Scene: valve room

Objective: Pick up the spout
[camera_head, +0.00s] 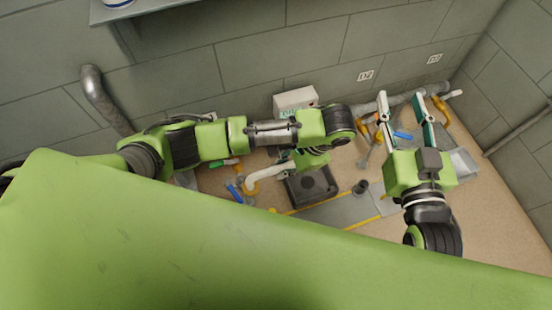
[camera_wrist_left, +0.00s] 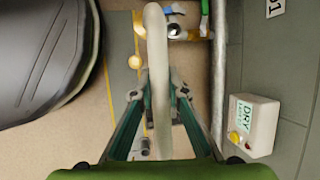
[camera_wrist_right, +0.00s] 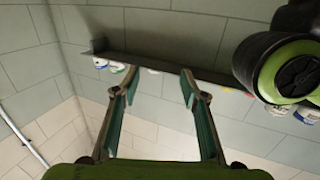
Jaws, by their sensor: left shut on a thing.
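The spout (camera_head: 266,173) is a cream-white curved tube, seen left of centre in the head view. My left gripper (camera_head: 287,166) is shut on it. In the left wrist view the spout (camera_wrist_left: 157,60) stands lengthwise between the two fingers and runs past the fingertips toward the top edge. Part of it is hidden by the gripper in the head view. My right gripper (camera_head: 400,102) is open and empty at the right, with its fingers pointing toward the back wall. The right wrist view shows nothing between its fingers (camera_wrist_right: 157,80).
A white box (camera_head: 296,100) stands by the back wall. A dark square block (camera_head: 312,184) lies under my left gripper. A grey strip with yellow edges (camera_head: 335,212) crosses the floor. Blue tools (camera_head: 234,194) lie at left. A pale tray (camera_head: 464,164) lies at right.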

